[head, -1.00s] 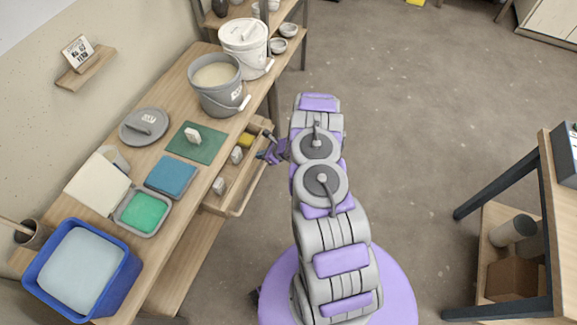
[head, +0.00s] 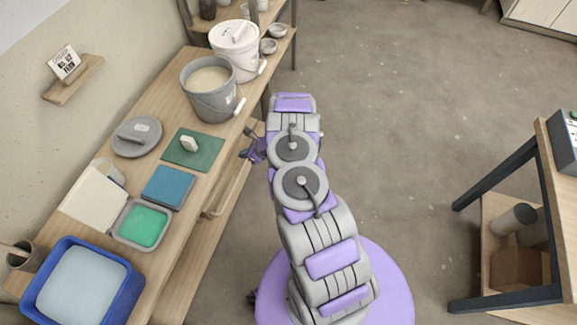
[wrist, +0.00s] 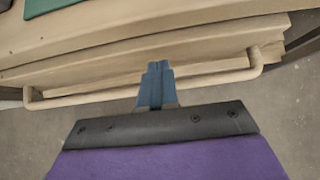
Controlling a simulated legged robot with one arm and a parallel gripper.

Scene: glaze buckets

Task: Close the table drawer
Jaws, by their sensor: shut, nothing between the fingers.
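The wooden table drawer (head: 229,184) sits under the left table's front edge in the head view. It is pushed mostly in, and its inside is hidden under the tabletop. In the wrist view the drawer front (wrist: 205,57) still shows as a step out from the table edge, with a pale bar handle (wrist: 215,79) along it. My gripper (head: 250,148) is at the drawer's far part in the head view. In the wrist view my gripper (wrist: 158,66) is shut and empty, its tips over the handle and at the drawer front; I cannot tell whether they touch.
The wooden table (head: 192,215) carries a grey bucket (head: 211,100), a white bucket (head: 235,65), a grey lid (head: 137,138), a green mat (head: 205,155) and a blue tub (head: 134,293). Open floor (head: 400,120) lies right of my arm. Another table (head: 553,155) stands at the right.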

